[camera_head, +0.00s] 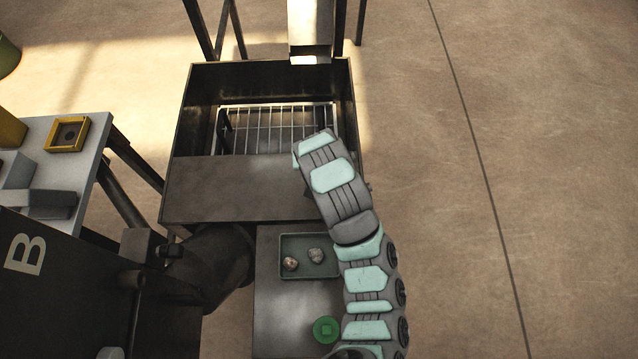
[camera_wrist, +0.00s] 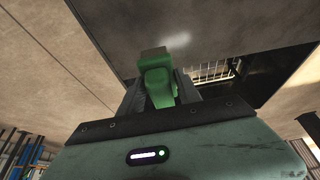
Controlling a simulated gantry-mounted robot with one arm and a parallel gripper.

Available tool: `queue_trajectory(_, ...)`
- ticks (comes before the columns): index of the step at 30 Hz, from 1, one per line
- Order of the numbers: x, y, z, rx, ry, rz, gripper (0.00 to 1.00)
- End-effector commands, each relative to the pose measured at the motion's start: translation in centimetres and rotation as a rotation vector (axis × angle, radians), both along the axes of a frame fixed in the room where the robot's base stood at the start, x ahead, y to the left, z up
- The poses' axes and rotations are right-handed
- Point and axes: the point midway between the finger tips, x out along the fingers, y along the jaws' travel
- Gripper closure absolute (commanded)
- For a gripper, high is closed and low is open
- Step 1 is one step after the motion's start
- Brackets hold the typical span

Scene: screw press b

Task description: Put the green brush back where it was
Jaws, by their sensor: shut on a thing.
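The green brush (camera_wrist: 158,78) shows in the wrist view, held between the two grey fingers of my gripper (camera_wrist: 161,92). Only its blocky green end and part of its body show; I cannot make out bristles. Beyond it in that view is a dark metal plate (camera_wrist: 230,30). In the head view my arm reaches up over the right side of the dark metal bin (camera_head: 185,130), and the arm hides the gripper and the brush.
The bin has a wire rack (camera_head: 262,125) inside and a metal plate (camera_head: 225,190) across its front. Below it, a green tray (camera_head: 305,272) with two small lumps and a round green piece (camera_head: 326,330) sit on a dark surface. A grey table (camera_head: 85,130) stands left. Floor at right is clear.

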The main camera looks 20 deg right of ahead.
Motion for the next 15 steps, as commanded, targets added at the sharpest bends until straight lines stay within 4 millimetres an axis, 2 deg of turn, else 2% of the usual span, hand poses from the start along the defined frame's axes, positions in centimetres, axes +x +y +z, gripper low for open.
queue_trajectory(1, -0.1, 0.0, -1.8, 0.000, 0.005, 0.000, 1.00)
queue_trajectory(3, -0.3, 0.0, -3.8, 0.000, 0.010, -0.001, 1.00)
queue_trajectory(6, -0.2, 0.1, -5.9, 0.001, 0.006, 0.000, 1.00)
queue_trajectory(9, 0.0, 0.0, -7.3, 0.000, 0.002, 0.000, 1.00)
queue_trajectory(15, 0.0, 0.0, -8.5, 0.000, 0.000, 0.001, 1.00)
